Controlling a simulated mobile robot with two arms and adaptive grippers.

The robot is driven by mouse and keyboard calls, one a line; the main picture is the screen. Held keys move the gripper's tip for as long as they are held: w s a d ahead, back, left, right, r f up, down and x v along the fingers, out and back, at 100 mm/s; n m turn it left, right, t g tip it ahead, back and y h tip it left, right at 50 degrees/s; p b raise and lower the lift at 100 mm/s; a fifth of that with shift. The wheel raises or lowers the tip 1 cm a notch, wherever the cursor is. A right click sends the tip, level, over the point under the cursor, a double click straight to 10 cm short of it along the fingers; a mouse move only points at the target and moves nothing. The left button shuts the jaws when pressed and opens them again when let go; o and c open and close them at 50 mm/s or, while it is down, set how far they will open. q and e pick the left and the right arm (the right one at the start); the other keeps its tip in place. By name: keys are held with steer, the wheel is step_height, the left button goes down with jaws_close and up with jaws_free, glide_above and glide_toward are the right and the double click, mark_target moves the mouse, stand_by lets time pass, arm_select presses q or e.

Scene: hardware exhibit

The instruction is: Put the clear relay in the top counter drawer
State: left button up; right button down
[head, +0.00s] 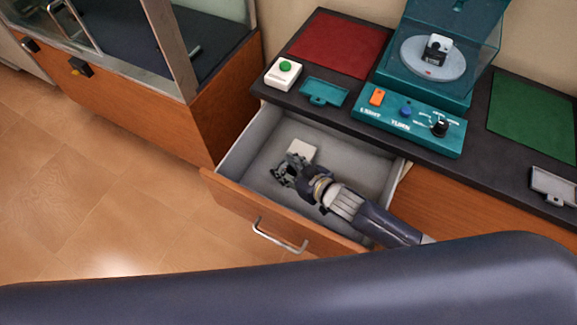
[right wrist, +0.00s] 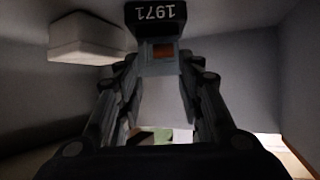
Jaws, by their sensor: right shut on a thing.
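The top counter drawer (head: 236,153) is pulled open in the head view, with its grey inside and wooden front showing. My right gripper (head: 284,170) is inside the drawer opening. In the right wrist view it is shut on the clear relay (right wrist: 163,50), which has a dark end marked "1971" and an orange-brown part showing inside. In the head view the relay is mostly hidden by the fingers. I cannot tell whether the relay touches the drawer floor. My left gripper is not in view.
A white box (head: 301,150) lies in the drawer beyond my right gripper. The counter above carries a teal turntable unit (head: 410,122), a green-button box (head: 283,74), a red mat (head: 340,42) and a green mat (head: 535,115). A glass-sided display cabinet (head: 120,100) stands at left.

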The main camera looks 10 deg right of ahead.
steer(key=shift+f, duration=0.1)
steer(key=c, duration=1.1)
jaws_free()
steer(key=shift+r, duration=0.25)
steer(key=v, duration=1.2)
steer(key=shift+p, duration=0.45)
steer(key=shift+f, duration=0.15)
